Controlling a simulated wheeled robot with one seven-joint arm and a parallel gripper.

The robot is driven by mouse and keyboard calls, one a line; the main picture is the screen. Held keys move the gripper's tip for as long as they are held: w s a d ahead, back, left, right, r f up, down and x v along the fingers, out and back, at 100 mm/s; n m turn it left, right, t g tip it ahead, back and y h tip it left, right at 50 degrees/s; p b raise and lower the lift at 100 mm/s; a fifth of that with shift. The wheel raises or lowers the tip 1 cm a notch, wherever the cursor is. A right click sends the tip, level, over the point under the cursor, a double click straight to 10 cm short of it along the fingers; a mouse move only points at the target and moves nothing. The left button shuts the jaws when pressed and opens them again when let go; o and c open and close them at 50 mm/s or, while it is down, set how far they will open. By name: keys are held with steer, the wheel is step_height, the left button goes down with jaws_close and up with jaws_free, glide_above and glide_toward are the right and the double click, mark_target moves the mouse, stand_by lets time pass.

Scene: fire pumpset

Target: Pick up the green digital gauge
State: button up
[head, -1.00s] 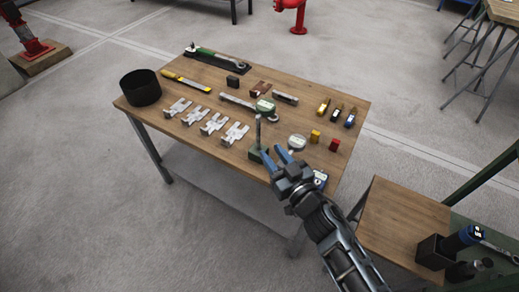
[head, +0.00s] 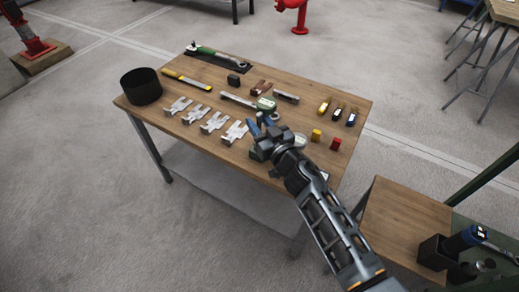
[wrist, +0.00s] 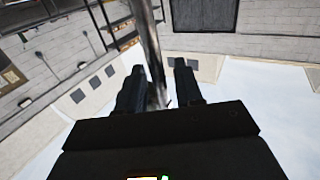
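The green digital gauge (head: 266,103) has a round green-rimmed face and sits near the middle of the wooden table, just beyond my fingertips in the head view. A stand with an upright metal post and a green base (head: 256,154) is in front of it, now mostly hidden by my gripper. My gripper (head: 263,123) is at the post's height, its blue fingers apart. In the wrist view the metal post (wrist: 150,45) runs between the fingers, closer to the left one, with a gap to the right one. I cannot tell whether the gauge is fixed to the post.
Silver brackets (head: 235,131) stand left of my gripper. A pale round gauge (head: 299,139), a yellow block (head: 316,135) and a red block (head: 335,144) are on the right. A black cylinder (head: 141,86) is at the left end. A side table (head: 400,225) stands at lower right.

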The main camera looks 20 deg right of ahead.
steer(key=shift+c, duration=0.2)
jaws_close()
stand_by(1.0)
steer(key=shift+r, duration=0.1)
